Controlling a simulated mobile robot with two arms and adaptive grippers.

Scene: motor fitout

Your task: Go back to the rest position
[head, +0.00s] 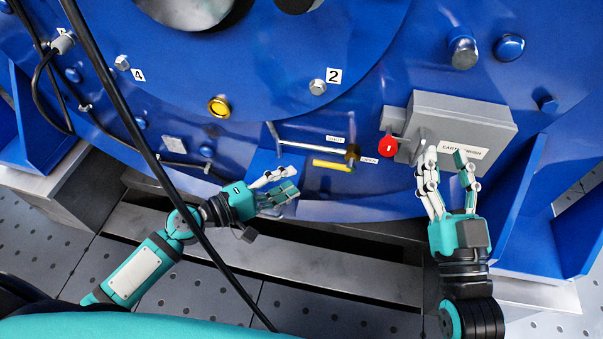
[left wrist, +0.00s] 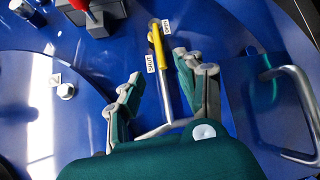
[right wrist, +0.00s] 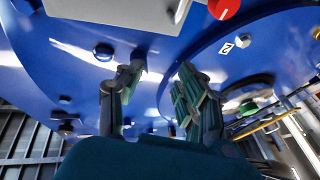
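My left gripper (head: 283,186) is in front of the blue motor housing (head: 250,130), just below a lever with a yellow handle (head: 332,165). In the left wrist view its fingers (left wrist: 160,88) are apart, and the lever's yellow part (left wrist: 157,50) shows beyond and between them with nothing gripped. My right gripper (head: 449,168) is in front of the grey box (head: 470,115) on the housing. In the right wrist view its fingers (right wrist: 158,78) are spread with no object between them. Whether its fingertips touch the box cannot be told.
A red knob (head: 388,147) is on the grey box's left side. A black cable (head: 150,160) crosses in front of my left forearm. Blue brackets (head: 545,200) stand at the right. Bolts marked 4 and 2 (head: 318,87) project from the housing. Perforated grey floor (head: 300,305) lies below.

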